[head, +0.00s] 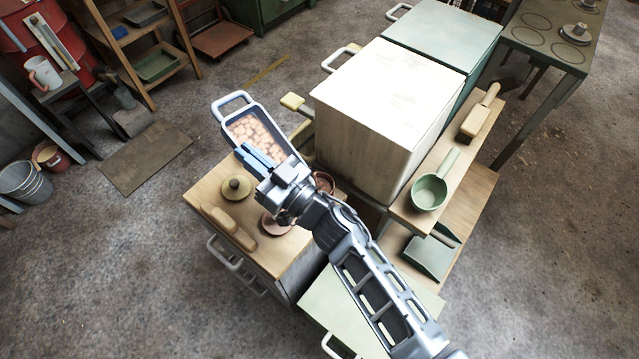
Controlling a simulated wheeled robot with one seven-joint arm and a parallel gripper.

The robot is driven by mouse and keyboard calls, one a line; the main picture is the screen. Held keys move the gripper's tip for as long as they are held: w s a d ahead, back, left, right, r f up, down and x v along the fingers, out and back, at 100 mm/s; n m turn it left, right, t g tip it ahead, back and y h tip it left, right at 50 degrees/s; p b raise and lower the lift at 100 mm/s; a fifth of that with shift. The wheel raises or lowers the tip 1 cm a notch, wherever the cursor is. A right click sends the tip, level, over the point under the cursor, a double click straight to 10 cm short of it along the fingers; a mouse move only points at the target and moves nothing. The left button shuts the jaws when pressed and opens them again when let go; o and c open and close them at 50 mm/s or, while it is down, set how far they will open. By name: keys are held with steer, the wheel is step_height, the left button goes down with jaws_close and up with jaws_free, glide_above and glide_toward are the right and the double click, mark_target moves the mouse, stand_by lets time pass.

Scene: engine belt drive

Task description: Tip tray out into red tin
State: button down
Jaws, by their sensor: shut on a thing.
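The tray (284,136) is a grey-blue rectangular pan with a pale loop handle at its far left end. It holds many small orange-brown pieces. My gripper (257,158) has blue fingers and is shut on the tray's near side, holding it over the far edge of a wooden-topped cabinet. A reddish round tin (326,182) stands just right of my gripper; my wrist hides part of it, and its inside is hard to see.
The wooden top (206,196) also bears a round olive lid (236,187), a pinkish dish (272,226) and a wooden brush-like block (228,228). A large cream box (385,95) stands close on the right. A green saucepan (430,191) sits on a shelf beyond.

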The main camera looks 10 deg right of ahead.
steer(key=shift+s+d+r+m+t+y+b, duration=0.2)
steer(key=shift+d+r+m+t+b, duration=0.3)
steer(key=shift+b, duration=0.95)
steer(key=shift+s+d+r+m+t+y+b, duration=0.1)
steer(key=shift+d+r+m+t+y+b, duration=0.4)
steer(key=shift+b, duration=0.95)
steer(key=shift+s+d+r+m+t+h+b, duration=0.1)
steer(key=shift+d+r+m+t+b, duration=0.15)
steer(key=shift+d+m+t+b, duration=0.85)
steer(key=shift+s+d+r+m+t+h+b, duration=0.15)
steer(key=shift+d+r+m+t+b, duration=0.2)
steer(key=shift+b, duration=1.15)
steer(key=shift+s+d+r+m+t+h+b, duration=0.15)
steer(key=shift+d+m+t+b, duration=0.3)
steer(key=shift+b, duration=1)
steer(key=shift+d+t+b, duration=0.3)
steer(key=shift+d+t, duration=0.1)
steer(key=a+n+g+p, duration=0.1)
steer(key=p, duration=0.1)
steer(key=a+n+g+p, duration=0.1)
steer(key=p, duration=0.2)
steer(key=a+f+n+g+p, duration=0.1)
steer(key=g+p, duration=0.1)
steer(key=p, duration=0.1)
steer(key=shift+w+a, duration=0.4)
steer(key=shift+f, duration=0.2)
steer(key=shift+a+n+p, duration=0.1)
steer(key=shift+n+p, duration=0.2)
